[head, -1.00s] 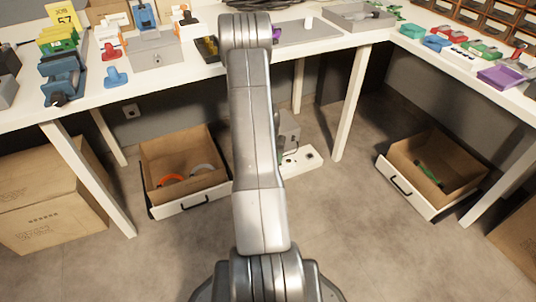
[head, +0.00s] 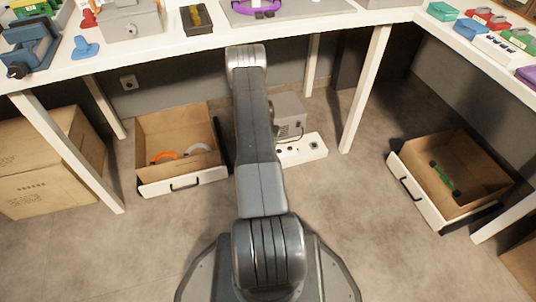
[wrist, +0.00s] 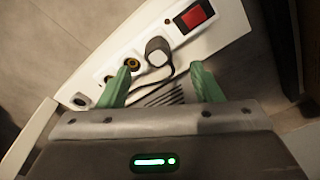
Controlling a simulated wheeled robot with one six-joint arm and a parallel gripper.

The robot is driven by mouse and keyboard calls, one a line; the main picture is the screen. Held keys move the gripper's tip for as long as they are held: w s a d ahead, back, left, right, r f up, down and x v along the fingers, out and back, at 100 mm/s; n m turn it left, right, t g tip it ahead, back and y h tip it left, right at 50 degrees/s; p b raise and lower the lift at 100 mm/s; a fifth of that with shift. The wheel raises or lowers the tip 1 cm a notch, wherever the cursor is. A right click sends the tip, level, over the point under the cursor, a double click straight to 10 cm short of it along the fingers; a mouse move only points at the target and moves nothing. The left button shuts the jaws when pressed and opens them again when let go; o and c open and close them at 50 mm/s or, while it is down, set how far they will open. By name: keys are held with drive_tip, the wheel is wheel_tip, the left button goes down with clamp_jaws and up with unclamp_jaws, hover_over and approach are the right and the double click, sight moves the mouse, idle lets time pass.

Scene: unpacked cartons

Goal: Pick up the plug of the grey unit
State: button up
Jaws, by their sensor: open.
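In the wrist view, a grey plug (wrist: 157,50) with a pale end stands at the white power strip (wrist: 221,40), between a red switch and round sockets. It looks seated in a socket, but its underside is hidden. Its dark cable bends down toward the vented grey unit (wrist: 168,95). My gripper (wrist: 165,80) is open and empty; its green fingers lie to the left and right, a little short of the plug. In the head view, the grey unit (head: 290,117) stands under the bench behind the power strip (head: 314,147).
The white bench (head: 300,29) runs overhead, and its leg (head: 365,90) stands right of the strip. An open drawer (head: 155,186) lies left on the floor, another (head: 418,190) right. Cartons (head: 45,165) stand far left. The floor in front is clear.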

drive_tip(key=shift+w+d+f+b, duration=0.2)
drive_tip(key=shift+f+b, duration=0.55)
drive_tip(key=shift+f, duration=0.75)
drive_tip(key=shift+w+d+f+b, duration=0.15)
drive_tip(key=shift+f+b, duration=0.6)
drive_tip(key=shift+f, duration=0.75)
drive_tip(key=shift+a+r, duration=0.1)
drive_tip(key=shift+c, duration=0.2)
drive_tip(key=c, duration=1.1)
